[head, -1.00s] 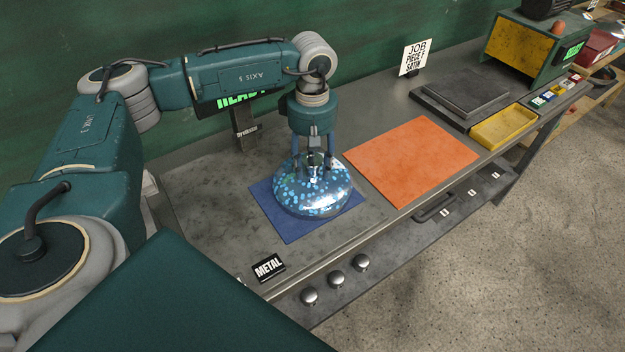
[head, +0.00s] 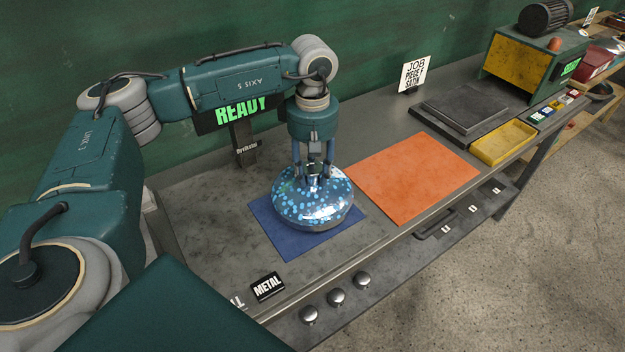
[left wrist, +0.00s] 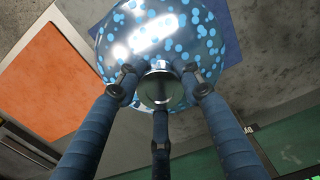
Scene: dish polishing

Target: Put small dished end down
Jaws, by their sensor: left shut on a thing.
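The small dished end (head: 312,200) is a shiny metal dome with light blue spots and a knob-like stub on top. In the head view it is over the blue mat (head: 272,222), dome side up. I cannot tell whether it touches the mat. My left gripper (head: 313,176) points down and is shut on the stub of the dished end. The left wrist view shows its blue fingers around the round stub (left wrist: 160,88), with the spotted dome (left wrist: 165,35) beyond. The underside of the dished end is hidden. My right gripper is not in view.
An orange mat (head: 413,174) lies bare just right of the blue mat. Farther right are a dark square plate (head: 465,106) and a yellow tray (head: 503,143). A READY display (head: 241,112) stands behind, and a METAL label (head: 268,286) sits in front.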

